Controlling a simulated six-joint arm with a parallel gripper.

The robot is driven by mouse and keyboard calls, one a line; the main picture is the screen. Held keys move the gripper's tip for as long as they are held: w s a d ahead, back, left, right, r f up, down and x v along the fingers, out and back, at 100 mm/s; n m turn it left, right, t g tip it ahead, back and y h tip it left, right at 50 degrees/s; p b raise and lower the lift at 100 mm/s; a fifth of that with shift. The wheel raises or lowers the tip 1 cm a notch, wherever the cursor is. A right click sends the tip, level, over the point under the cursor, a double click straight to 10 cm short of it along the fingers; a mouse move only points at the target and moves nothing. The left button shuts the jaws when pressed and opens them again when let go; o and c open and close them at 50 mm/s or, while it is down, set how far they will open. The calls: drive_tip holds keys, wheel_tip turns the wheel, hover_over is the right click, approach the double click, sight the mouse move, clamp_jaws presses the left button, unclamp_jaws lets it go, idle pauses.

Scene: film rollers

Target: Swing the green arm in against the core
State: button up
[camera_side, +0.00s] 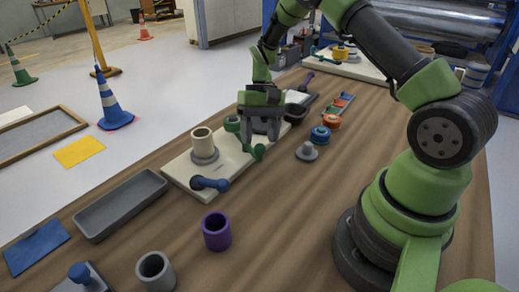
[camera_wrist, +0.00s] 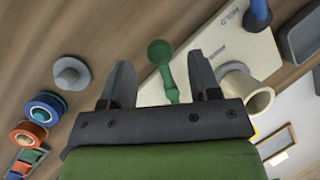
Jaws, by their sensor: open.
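The green arm (camera_wrist: 163,68) has a rounded knob at its free end. It lies over the edge of the cream board (camera_side: 178,170), its knob reaching toward the wooden table, and also shows in the side view (camera_side: 257,152). The core is a cream hollow cylinder (camera_side: 202,141) on a grey flange, standing upright on the board; it shows in the wrist view (camera_wrist: 258,97). The green arm is apart from it. My gripper (camera_side: 262,138) is open above the board, and the green arm appears between its fingers in the wrist view (camera_wrist: 159,62). Contact with the fingers cannot be told.
A blue arm (camera_side: 210,184) lies at the board's near end. A grey flanged piece (camera_side: 306,151) and blue and orange rings (camera_side: 320,134) stand right of the board. A grey tray (camera_side: 120,204), a purple cup (camera_side: 216,231) and a grey cup (camera_side: 155,270) are nearer the camera.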

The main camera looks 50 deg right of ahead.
sight(261, 149)
drive_tip(key=shift+x, duration=2)
clamp_jaws()
drive_tip(key=shift+d+n, duration=0.15)
drive_tip(key=shift+n, duration=0.15)
drive_tip(key=shift+s+d+n+g+h, duration=0.15)
drive_tip(key=shift+d+n+g+h, duration=0.2)
drive_tip(key=shift+d+n, duration=0.5)
drive_tip(key=shift+s+d+n+g+h, duration=0.15)
drive_tip(key=shift+d+n+g+h, duration=0.25)
drive_tip(key=shift+n, duration=0.85)
drive_tip(key=shift+w+d+n+g+h, duration=0.15)
drive_tip(key=shift+d+n+h, duration=0.25)
drive_tip(key=shift+d+n, duration=0.45)
drive_tip(key=shift+w+d+n+g+h, duration=0.15)
drive_tip(key=shift+d+n+h, duration=0.25)
drive_tip(key=shift+n, duration=0.85)
drive_tip(key=shift+d, duration=0.1)
